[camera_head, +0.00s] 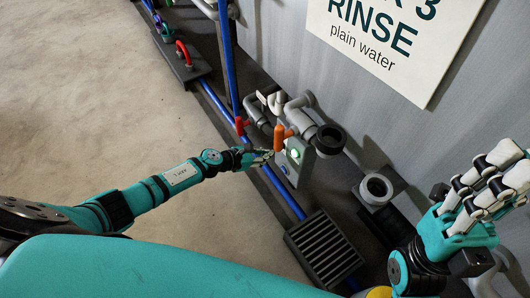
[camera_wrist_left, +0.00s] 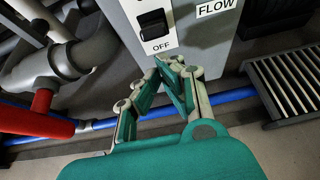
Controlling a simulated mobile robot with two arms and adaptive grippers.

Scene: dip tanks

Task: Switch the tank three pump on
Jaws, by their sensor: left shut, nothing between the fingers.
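The grey pump box (camera_head: 299,172) stands by the tank under the sign (camera_head: 385,35) reading "3 RINSE plain water". A green light (camera_head: 295,153) shows on its face. A "FLOW" label (camera_wrist_left: 216,7) is to the right. My left gripper (camera_head: 268,156) is shut and empty close to the box; its fingertips (camera_wrist_left: 178,66) show just below the switch plate. My right gripper (camera_head: 492,180) is raised at right, its opening unclear.
An orange handle (camera_head: 279,137) and a red valve handle (camera_head: 241,126) stand close to my left gripper. Grey pipes (camera_head: 300,106) run behind the box. A blue pipe (camera_head: 285,193) and a slatted grate (camera_head: 323,248) lie below. Bare floor (camera_head: 90,90) is at left.

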